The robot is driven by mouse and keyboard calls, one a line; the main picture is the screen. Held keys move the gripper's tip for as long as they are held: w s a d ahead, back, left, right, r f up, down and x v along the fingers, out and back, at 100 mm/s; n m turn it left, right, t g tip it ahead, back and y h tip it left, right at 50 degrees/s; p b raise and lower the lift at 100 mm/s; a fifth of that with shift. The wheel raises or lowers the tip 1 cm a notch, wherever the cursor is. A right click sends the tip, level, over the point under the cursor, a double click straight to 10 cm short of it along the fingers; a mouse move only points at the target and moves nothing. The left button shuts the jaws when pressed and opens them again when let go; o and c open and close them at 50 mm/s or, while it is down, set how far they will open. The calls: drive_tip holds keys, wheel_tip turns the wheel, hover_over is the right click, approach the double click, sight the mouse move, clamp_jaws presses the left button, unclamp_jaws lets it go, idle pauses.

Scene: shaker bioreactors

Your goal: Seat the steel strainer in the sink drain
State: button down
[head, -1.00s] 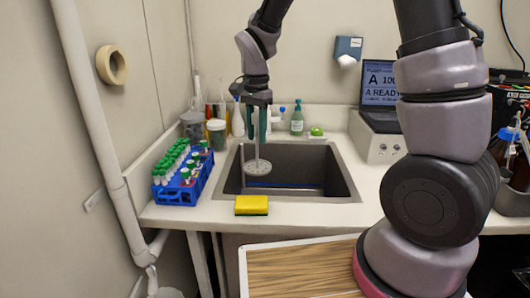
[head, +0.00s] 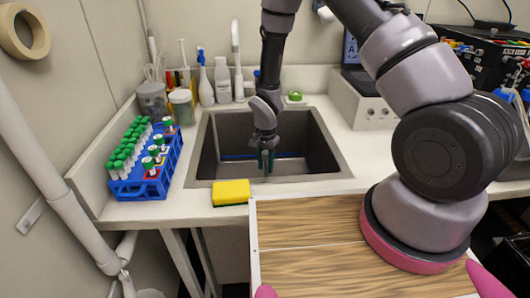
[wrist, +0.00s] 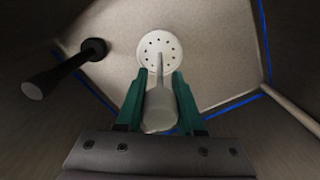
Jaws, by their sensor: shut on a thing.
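The steel strainer (wrist: 160,52) shows in the wrist view as a pale round disc with a ring of small holes and a thin upright stem. My gripper (wrist: 158,80) has its green fingers shut on the strainer's thick handle. In the head view my gripper (head: 265,163) is down inside the sink (head: 345,172), near its middle, and the strainer cannot be made out there. The disc appears over the sink floor; I cannot tell whether it touches. No drain opening is visible; the disc may cover it.
A yellow sponge (head: 231,192) sits at the sink's front edge. A blue tube rack (head: 148,172) stands left. Several bottles (head: 222,80) stand behind the sink.

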sight(266, 173)
drive_tip(key=shift+f, duration=2.05)
drive_tip(key=shift+f, duration=1.1)
idle(0.4)
drive_tip(key=shift+c, duration=2.2)
unclamp_jaws()
